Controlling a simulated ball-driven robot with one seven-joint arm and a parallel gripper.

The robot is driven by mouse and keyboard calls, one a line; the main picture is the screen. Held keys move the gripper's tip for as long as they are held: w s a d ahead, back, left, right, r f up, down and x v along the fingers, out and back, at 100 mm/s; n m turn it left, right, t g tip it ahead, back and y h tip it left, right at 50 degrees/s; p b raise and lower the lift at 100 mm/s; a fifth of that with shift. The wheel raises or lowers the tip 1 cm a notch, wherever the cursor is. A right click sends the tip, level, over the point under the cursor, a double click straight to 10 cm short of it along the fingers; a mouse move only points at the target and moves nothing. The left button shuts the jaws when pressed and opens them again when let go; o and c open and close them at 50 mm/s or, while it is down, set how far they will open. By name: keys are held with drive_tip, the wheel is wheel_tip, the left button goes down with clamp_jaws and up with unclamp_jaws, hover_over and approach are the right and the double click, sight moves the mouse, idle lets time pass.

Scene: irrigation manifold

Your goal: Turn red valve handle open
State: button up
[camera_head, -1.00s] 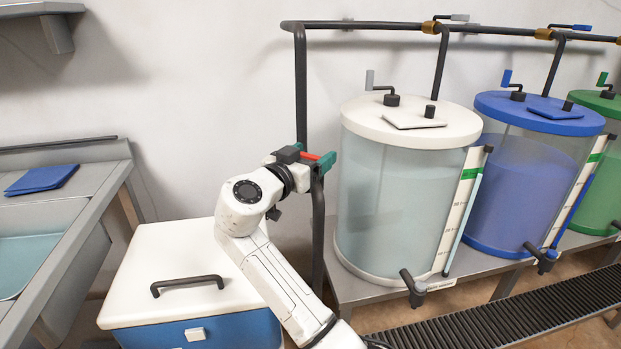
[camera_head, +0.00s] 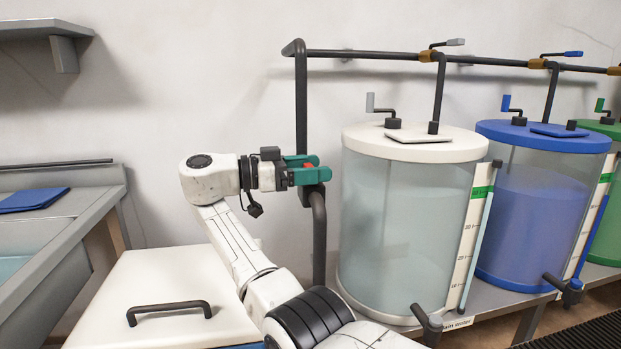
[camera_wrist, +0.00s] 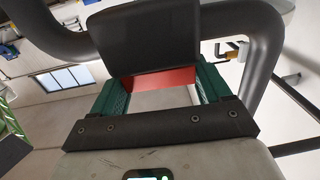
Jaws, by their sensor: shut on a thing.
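The red valve handle (camera_head: 312,161) shows as a small red patch between the green fingers of my gripper (camera_head: 308,170), beside the dark vertical pipe (camera_head: 302,110). Most of the handle is hidden by the fingers in the head view. In the wrist view the red handle (camera_wrist: 160,83) spans as a flat red bar between the two green fingers (camera_wrist: 160,95). My gripper is shut on it. A dark block in front hides the upper part of the wrist view, so the valve's exact angle cannot be told.
A clear tank with white lid (camera_head: 410,145) stands just right of the pipe, then a blue tank (camera_head: 535,200) and a green one (camera_head: 608,190). A white-lidded chest (camera_head: 140,285) lies below my arm. A sink counter (camera_head: 75,230) is at left.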

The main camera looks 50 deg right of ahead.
drive_tip(key=shift+m+g+y+b, duration=0.3)
drive_tip(key=shift+m+g, duration=0.1)
drive_tip(key=shift+g, duration=0.2)
drive_tip(key=o, duration=1)
drive_tip(key=shift+c, duration=0.2)
